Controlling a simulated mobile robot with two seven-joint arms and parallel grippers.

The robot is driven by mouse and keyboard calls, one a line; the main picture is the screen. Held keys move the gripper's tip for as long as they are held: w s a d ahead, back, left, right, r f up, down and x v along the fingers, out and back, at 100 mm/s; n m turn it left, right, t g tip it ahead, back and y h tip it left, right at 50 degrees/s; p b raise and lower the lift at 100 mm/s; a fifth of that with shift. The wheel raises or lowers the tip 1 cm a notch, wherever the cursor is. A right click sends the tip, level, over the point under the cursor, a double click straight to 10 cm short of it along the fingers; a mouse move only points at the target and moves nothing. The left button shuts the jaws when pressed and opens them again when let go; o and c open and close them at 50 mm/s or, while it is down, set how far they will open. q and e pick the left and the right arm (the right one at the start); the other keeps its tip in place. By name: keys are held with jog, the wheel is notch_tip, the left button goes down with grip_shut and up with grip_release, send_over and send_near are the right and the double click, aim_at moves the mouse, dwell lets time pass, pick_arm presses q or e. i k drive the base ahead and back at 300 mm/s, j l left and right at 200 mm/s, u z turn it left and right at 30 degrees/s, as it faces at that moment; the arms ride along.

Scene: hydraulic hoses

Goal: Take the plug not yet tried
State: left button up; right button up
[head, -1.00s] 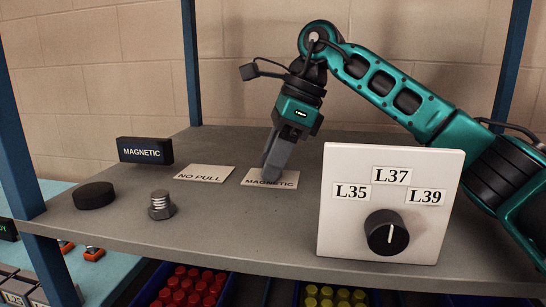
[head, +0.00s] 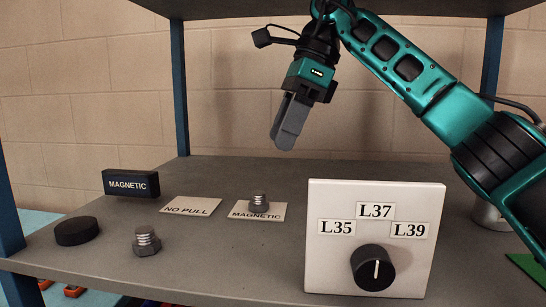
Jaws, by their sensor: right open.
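One grey threaded plug with a hex head (head: 146,242) stands on the bare shelf at front left, head down. A second, similar plug (head: 259,202) stands on the MAGNETIC card (head: 240,212). The NO PULL card (head: 190,205) to its left is empty. A black round puck (head: 77,231) lies left of the first plug. My right gripper (head: 284,140) is open and empty, raised above and behind the MAGNETIC card, clear of both plugs, fingers pointing down. My left gripper is not in the picture.
A black block labelled MAGNETIC (head: 131,184) stands at back left. A white panel (head: 325,265) with a black knob (head: 373,268) and labels L35, L37 and L39 stands at front right. Blue posts (head: 179,90) edge the grey shelf (head: 230,258). Its rear middle is clear.

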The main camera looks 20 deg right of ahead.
aim_at(146, 243)
jog(key=k+j, duration=0.3)
jog(key=k, duration=0.15)
jog(key=k+j, duration=0.3)
jog(key=k, duration=0.15)
